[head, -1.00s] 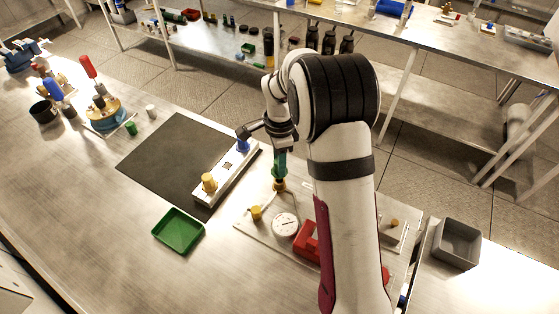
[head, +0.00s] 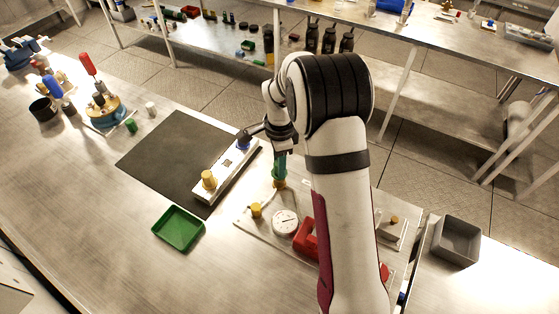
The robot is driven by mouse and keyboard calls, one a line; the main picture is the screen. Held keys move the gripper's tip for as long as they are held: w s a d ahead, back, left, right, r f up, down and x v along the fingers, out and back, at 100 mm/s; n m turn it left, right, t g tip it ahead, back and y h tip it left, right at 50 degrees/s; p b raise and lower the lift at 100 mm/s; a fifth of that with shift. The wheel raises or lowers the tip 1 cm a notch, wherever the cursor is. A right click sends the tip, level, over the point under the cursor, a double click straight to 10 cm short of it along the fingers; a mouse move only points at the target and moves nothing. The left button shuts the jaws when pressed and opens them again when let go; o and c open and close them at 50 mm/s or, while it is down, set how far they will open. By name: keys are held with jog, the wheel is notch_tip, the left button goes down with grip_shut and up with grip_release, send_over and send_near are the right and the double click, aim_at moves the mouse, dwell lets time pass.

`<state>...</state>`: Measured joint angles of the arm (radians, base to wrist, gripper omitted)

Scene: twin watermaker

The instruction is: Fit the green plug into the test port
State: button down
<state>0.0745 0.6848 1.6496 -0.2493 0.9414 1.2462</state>
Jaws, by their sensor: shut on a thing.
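My gripper (head: 281,152) points down and is shut on the green plug (head: 280,168), a teal-green upright cylinder. The plug's lower end meets a brass-coloured fitting (head: 279,184) on the pale panel (head: 262,218), which appears to be the test port. They look in line, but I cannot tell whether the plug is seated in the fitting or only resting at its mouth. My arm hides part of the panel to the right.
The panel carries a round gauge (head: 285,222), a yellow knob (head: 256,209) and a red block (head: 308,240). A white strip with a yellow knob (head: 209,179) lies left on a dark mat (head: 165,160). A green tray (head: 178,229) and a grey bin (head: 456,241) stand nearby.

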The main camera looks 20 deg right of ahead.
jog(key=shift+f, duration=0.85)
jog(key=c, duration=0.5)
grip_release()
notch_tip(320, 180, up, 16)
jog(key=shift+f, duration=0.1)
